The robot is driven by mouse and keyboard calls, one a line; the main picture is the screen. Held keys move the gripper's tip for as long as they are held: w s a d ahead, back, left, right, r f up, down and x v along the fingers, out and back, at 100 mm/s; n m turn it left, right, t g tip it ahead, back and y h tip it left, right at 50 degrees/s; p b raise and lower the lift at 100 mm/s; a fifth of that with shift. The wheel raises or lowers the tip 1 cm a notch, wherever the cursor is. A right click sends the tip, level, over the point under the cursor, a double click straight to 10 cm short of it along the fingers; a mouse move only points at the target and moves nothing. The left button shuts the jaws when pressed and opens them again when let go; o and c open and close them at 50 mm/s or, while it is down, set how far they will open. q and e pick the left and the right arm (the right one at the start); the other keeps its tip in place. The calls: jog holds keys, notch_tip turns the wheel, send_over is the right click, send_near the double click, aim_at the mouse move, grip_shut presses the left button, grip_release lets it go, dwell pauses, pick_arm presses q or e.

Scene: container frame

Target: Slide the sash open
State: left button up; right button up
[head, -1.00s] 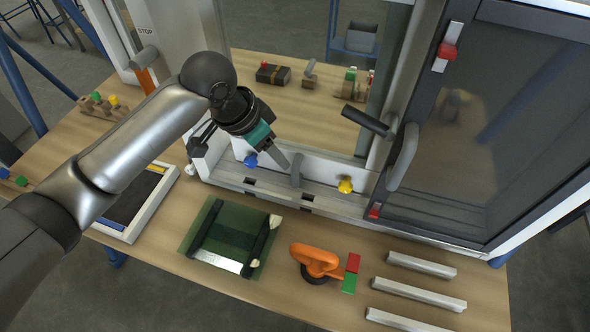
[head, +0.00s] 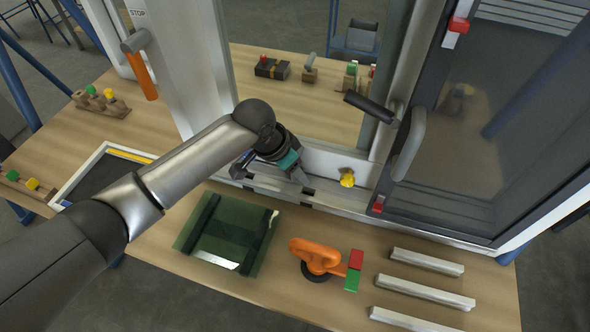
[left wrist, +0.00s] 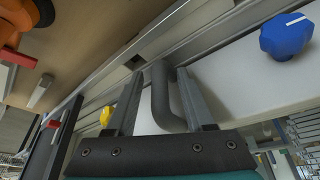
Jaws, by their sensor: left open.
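The sliding sash shows in the head view as a clear pane in a pale frame, with a white bottom rail (head: 330,161) above a grey track. A dark grey bent handle (left wrist: 160,97) stands on the rail in the left wrist view. My left gripper (left wrist: 158,72) is open, with one finger on each side of this handle; I cannot tell whether either touches it. In the head view my left gripper (head: 299,175) is low at the rail and hides the handle. My right gripper is not in view.
A yellow knob (head: 347,178) is right of the gripper; a blue knob (left wrist: 287,36) shows in the wrist view. A dark-framed panel (head: 470,120) stands at the right. A green glass piece (head: 222,232), orange suction tool (head: 316,257) and grey bars (head: 427,262) lie in front.

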pick_arm(q)
jog(key=shift+c, duration=0.3)
jog(key=c, duration=0.7)
jog(key=shift+s, duration=0.1)
grip_shut()
jog(key=shift+s+f, duration=0.1)
jog(key=shift+f, duration=0.05)
